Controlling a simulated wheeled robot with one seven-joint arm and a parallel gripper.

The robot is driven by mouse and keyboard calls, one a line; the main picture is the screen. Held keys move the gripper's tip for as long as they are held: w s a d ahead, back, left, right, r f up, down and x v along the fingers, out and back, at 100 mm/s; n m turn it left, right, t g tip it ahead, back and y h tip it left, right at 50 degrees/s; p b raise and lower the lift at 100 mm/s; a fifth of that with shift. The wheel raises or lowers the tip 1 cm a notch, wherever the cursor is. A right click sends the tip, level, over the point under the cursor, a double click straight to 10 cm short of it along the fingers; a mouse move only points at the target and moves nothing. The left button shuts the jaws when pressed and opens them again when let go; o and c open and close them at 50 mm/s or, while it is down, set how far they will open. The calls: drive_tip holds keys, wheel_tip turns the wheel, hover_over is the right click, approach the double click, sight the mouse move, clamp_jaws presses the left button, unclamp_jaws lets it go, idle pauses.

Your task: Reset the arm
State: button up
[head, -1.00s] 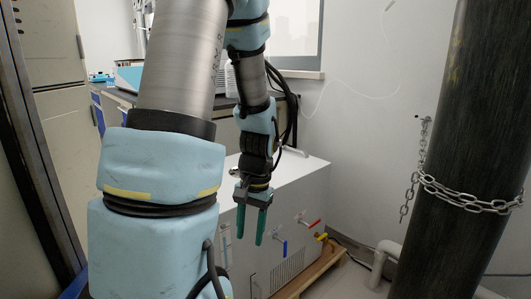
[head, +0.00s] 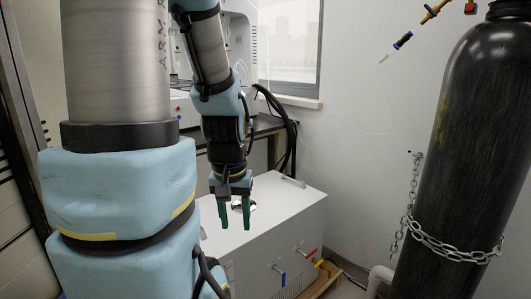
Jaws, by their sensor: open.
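My gripper (head: 235,214) hangs at the end of my arm, pointing down, with its two green fingers apart and nothing between them. In the head view it is in front of the white box-shaped machine (head: 290,217), near a round fitting on its top. I cannot tell how far the fingertips are from the machine. My arm links, with light blue covers, fill the left of the view and hide part of the room.
A dark gas cylinder (head: 455,150) stands at the right, held by a chain (head: 450,250). Coloured valve handles (head: 283,278) stick out of the machine's front. A bench with white equipment (head: 238,45) is behind my arm. Bare wall lies between machine and cylinder.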

wheel_tip(320, 180, up, 15)
drive_tip(key=p, duration=1.3)
drive_tip(key=shift+r, duration=0.15)
